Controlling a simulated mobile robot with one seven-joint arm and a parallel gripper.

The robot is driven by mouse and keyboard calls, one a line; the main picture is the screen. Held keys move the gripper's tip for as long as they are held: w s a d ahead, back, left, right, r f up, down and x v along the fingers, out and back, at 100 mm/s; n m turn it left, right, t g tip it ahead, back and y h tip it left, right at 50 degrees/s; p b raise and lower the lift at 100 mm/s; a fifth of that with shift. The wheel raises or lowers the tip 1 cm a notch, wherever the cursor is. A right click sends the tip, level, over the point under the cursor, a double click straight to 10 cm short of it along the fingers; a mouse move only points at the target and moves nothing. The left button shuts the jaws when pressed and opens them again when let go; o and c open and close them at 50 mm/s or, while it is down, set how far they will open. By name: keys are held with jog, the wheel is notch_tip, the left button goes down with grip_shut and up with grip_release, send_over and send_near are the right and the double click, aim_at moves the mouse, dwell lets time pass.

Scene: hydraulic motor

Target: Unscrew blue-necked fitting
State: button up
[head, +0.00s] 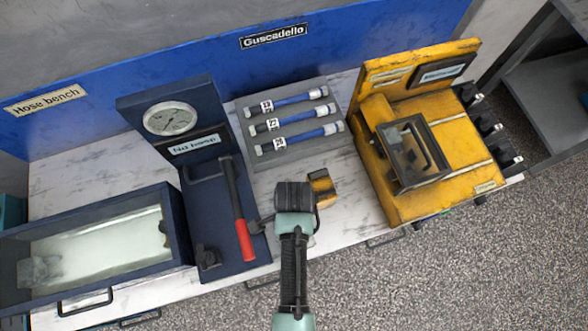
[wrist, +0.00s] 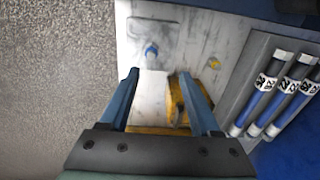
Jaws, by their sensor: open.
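My gripper (wrist: 159,76) is open, with its two blue fingers spread on either side of a pale strip in the wrist view. A yellow block-like part (wrist: 178,100) lies low between the fingers, near the right one. It also shows on the bench just right of my wrist in the head view (head: 323,187). A small fitting with a blue neck (wrist: 152,52) shows beyond the fingertips, slightly left of centre, apart from both fingers. A small yellow piece (wrist: 213,63) is right of it. In the head view my wrist hides the fingers and the fitting.
A grey rack with several blue hoses (head: 293,125) stands behind my gripper. A navy stand with a gauge (head: 172,118) and a red-handled lever (head: 244,240) is left. A yellow machine (head: 440,150) is right.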

jog(key=shift+s+r, duration=0.2)
jog(key=shift+s, duration=0.35)
jog(key=shift+s+f, duration=0.15)
jog(key=shift+f, duration=0.2)
notch_tip(320, 180, down, 5)
jog(key=b, duration=0.5)
jog(key=shift+f+b, duration=1.4)
jog(key=shift+f, duration=0.35)
jog(key=shift+p, duration=0.3)
